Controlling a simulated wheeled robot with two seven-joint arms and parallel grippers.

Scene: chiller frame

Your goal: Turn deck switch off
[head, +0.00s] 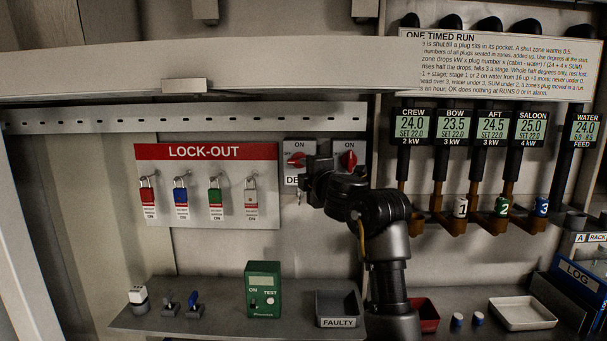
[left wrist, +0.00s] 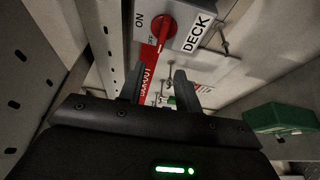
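The deck switch is a grey box with a red knob (head: 295,160), marked ON at the top, and its lower label is partly hidden by my left gripper. In the left wrist view the red knob (left wrist: 163,30) shows beside the DECK label, beyond the fingertips and apart from them. I cannot tell its exact setting. My left gripper (head: 311,185) is just in front of the panel, close to the switch's lower right. In the left wrist view its two fingers (left wrist: 160,88) stand apart with nothing between them. My right gripper is not in view.
A second red switch (head: 348,158) sits right of the deck switch, above my arm. The LOCK-OUT board (head: 206,154) with several padlocks hangs to the left. A green tester (head: 263,289) and a FAULTY bin (head: 338,308) stand on the shelf below.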

